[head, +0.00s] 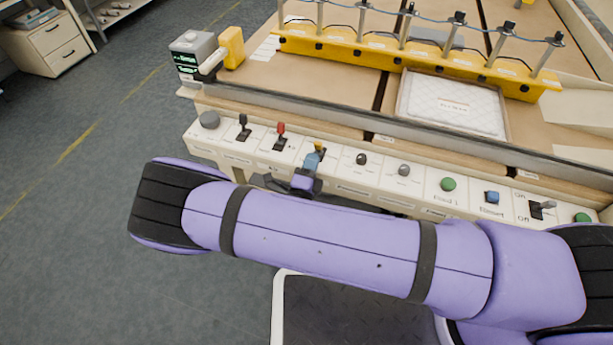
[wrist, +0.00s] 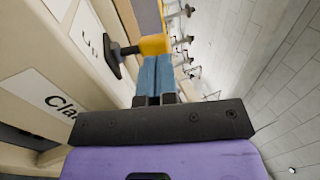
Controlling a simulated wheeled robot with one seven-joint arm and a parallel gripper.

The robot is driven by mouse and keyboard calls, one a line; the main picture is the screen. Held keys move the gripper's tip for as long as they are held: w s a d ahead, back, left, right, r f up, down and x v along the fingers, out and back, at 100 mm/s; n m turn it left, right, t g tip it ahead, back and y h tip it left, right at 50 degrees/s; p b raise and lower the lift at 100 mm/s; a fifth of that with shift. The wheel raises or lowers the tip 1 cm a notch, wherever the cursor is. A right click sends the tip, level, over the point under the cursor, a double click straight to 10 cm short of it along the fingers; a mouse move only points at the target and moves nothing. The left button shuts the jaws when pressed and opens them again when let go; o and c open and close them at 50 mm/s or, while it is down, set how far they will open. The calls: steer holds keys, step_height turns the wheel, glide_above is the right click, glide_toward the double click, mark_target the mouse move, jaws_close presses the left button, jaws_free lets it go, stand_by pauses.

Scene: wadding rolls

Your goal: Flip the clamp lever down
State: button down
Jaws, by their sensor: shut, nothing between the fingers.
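The clamp lever (wrist: 155,45) has a yellow knob on a black stem, set in a dark base plate on the cream control panel. A label reading "Cla", cut short by my gripper, lies near it in the wrist view. In the head view the yellow knob (head: 318,146) shows just beyond my gripper (head: 313,161). My gripper's blue fingers (wrist: 156,62) are shut and empty, their tips right at the knob. I cannot tell whether they touch. The lever's base is hidden in the head view. The stem sticks out from the panel in the wrist view.
On the panel, a black lever (head: 243,127) and a red lever (head: 281,132) stand left of my gripper. Knobs, a green button (head: 448,184), a blue button (head: 492,197) and a switch (head: 542,208) lie to the right. A yellow bar (head: 400,62) with posts stands behind.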

mark_target(318, 141)
steer(key=shift+x, duration=1.1)
steer(key=shift+r, duration=0.1)
steer(key=shift+w+d+r+g+y, duration=0.15)
steer(key=shift+w+r+g+y, duration=0.2)
steer(key=shift+g, duration=0.55)
steer(key=shift+w+d+r+g+y, duration=0.1)
steer(key=shift+w+r+g+y, duration=0.15)
steer(key=shift+g, duration=0.3)
steer(key=shift+w+d+r+g+y, duration=0.15)
steer(key=shift+w+g, duration=0.15)
steer(key=shift+g, duration=0.25)
steer(key=shift+w+d+r+g+y, duration=0.1)
steer(key=shift+w+g+y, duration=0.15)
steer(key=shift+g, duration=0.35)
steer(key=shift+w+d+r+g+y, duration=0.1)
steer(key=shift+w+g, duration=0.25)
steer(key=shift+g, duration=0.25)
steer(key=shift+w, duration=0.15)
steer(key=shift+w+d+r, duration=0.1)
steer(key=shift+w, duration=0.05)
